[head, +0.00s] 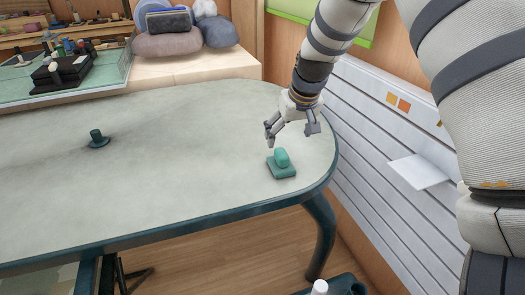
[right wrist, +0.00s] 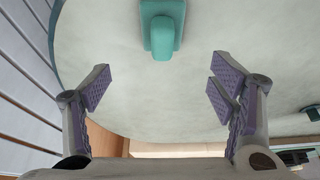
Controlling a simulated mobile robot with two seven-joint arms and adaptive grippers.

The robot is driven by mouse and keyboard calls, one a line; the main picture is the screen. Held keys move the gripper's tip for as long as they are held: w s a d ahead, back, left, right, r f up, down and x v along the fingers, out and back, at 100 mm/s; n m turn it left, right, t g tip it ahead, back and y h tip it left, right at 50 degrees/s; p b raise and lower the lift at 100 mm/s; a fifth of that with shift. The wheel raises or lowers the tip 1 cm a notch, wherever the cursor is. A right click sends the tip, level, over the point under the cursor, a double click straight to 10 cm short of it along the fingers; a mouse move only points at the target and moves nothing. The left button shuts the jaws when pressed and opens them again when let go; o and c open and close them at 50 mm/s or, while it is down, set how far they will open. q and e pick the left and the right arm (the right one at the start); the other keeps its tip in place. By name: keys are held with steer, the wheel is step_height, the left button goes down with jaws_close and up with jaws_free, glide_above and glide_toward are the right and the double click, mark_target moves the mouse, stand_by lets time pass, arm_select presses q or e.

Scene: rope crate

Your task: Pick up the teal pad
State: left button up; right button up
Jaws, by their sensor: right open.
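The teal pad (head: 283,168), a flat square base with a rounded block on top, lies near the right end of the pale table. In the right wrist view the pad (right wrist: 163,32) is at the top middle, beyond the fingertips and cut by the picture's edge. My right gripper (head: 291,132) is open and empty, above the table just behind the pad, and does not touch it. In the right wrist view its purple-padded fingers (right wrist: 160,80) are spread wide with bare table between them. My left gripper is not in view.
A dark teal knobbed object (head: 97,138) stands farther left on the table (head: 190,165). Grey cushions (head: 166,44) sit on a ledge behind. A slatted white wall (head: 375,140) with a small shelf (head: 418,172) is to the right. The table around the pad is clear.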

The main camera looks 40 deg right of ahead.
mark_target(283, 154)
steer(key=x, duration=0.3)
steer(key=b+x, duration=0.1)
steer(key=x, duration=0.3)
steer(key=s+b+x, duration=0.1)
steer(key=x, duration=0.3)
steer(key=shift+a+f, duration=0.25)
steer(key=shift+a, duration=0.1)
steer(key=shift+w+f, duration=0.15)
steer(key=shift+f, duration=0.05)
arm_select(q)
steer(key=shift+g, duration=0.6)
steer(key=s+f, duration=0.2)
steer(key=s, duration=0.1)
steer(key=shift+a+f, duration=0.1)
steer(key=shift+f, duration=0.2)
arm_select(e)
steer(key=shift+r, duration=0.15)
steer(key=c, duration=1.3)
